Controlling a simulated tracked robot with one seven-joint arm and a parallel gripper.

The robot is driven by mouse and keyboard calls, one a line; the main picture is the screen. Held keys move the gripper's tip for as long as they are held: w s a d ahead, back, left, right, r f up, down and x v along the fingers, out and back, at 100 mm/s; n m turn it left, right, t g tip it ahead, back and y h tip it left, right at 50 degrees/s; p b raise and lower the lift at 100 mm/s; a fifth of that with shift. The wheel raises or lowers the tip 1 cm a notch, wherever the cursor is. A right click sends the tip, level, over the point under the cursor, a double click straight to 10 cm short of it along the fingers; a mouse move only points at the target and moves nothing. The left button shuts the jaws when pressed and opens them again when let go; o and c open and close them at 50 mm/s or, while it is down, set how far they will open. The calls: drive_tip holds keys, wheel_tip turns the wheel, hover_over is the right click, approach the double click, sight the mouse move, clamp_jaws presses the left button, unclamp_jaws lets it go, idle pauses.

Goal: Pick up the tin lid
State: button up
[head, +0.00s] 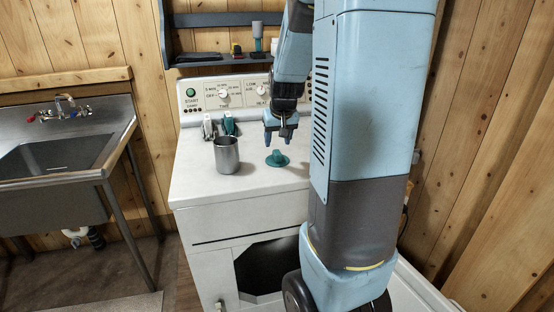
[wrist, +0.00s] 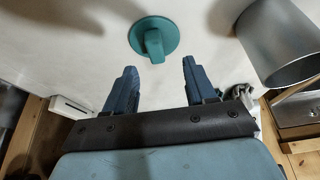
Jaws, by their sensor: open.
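The tin lid (head: 277,160) is a teal disc with an upright tab-like handle. It lies on the white top of the dryer, right of a metal tin. In the wrist view the lid (wrist: 154,37) is ahead of the fingers, its handle pointing toward the gap between them. My gripper (head: 281,137) is above the lid in the head view, fingers pointing down. In the wrist view my gripper (wrist: 158,75) has its two blue fingers spread apart with nothing between them. The lid is apart from both fingers.
A grey metal tin (head: 227,155) stands open on the dryer top (head: 190,185), left of the lid; it also shows in the wrist view (wrist: 280,45). Behind it are a white and a teal item (head: 229,124) by the control panel (head: 225,92). A sink (head: 60,155) is at left.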

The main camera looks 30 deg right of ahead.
sight(277, 153)
drive_tip(key=shift+d+x, duration=0.15)
drive_tip(key=shift+x, duration=1.65)
drive_tip(key=shift+d+x, duration=0.2)
drive_tip(key=shift+x, duration=1.55)
drive_tip(key=shift+c, duration=0.2)
clamp_jaws()
drive_tip(key=shift+r, duration=0.1)
